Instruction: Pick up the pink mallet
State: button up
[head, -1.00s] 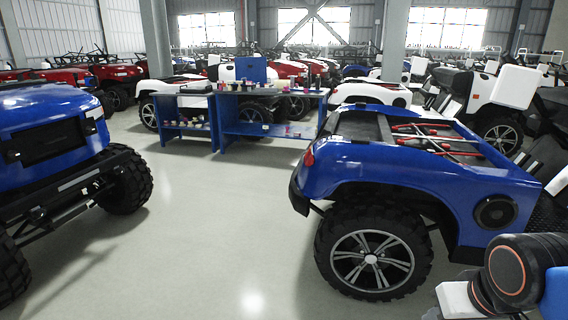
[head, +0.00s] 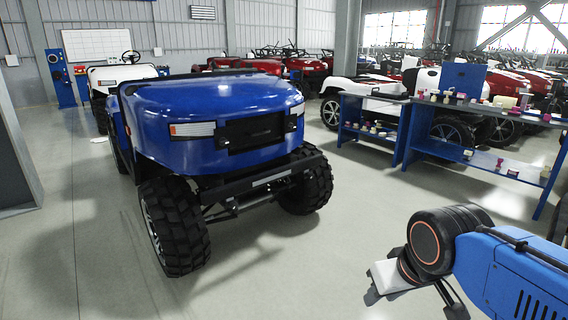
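I cannot make out a pink mallet for certain. Small pink items sit on the blue workbench (head: 413,138) at the right: a pink item (head: 500,163) stands on its lower shelf, and others lie on its top. They are too small to tell their shape. My arm reaches in from the lower right, with the bench well beyond it. The end of my arm is at the bottom of the view, and its fingers cannot be made out clearly. I see nothing held there.
A blue buggy (head: 225,120) with big black tyres stands close at left centre. A white vehicle (head: 118,75) is behind it. More red and white vehicles are parked beyond the bench. Open grey floor (head: 340,230) lies between the buggy and the bench.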

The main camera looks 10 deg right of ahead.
aim_at(548, 116)
jog(key=i+u, duration=0.4)
jog(key=i, duration=1)
jog(key=i+l+z, duration=0.1)
jog(key=i+z, duration=0.2)
jog(key=z, duration=0.15)
jog(key=i+z, duration=0.25)
jog(key=z, duration=0.15)
jog(key=i+j+z, duration=0.15)
jog(key=i+z, duration=0.15)
jog(key=z, duration=0.15)
jog(key=i+l+z, duration=0.15)
jog(key=i+z, duration=0.2)
jog(key=i+l+z, duration=0.1)
jog(key=i+z, duration=0.8)
jog(key=i, duration=0.65)
jog(key=i+j+z, duration=0.1)
jog(key=i, duration=0.7)
jog(key=i+j+z, duration=0.15)
jog(key=i, duration=0.25)
jog(key=i+j+z, duration=0.2)
jog(key=i, duration=0.2)
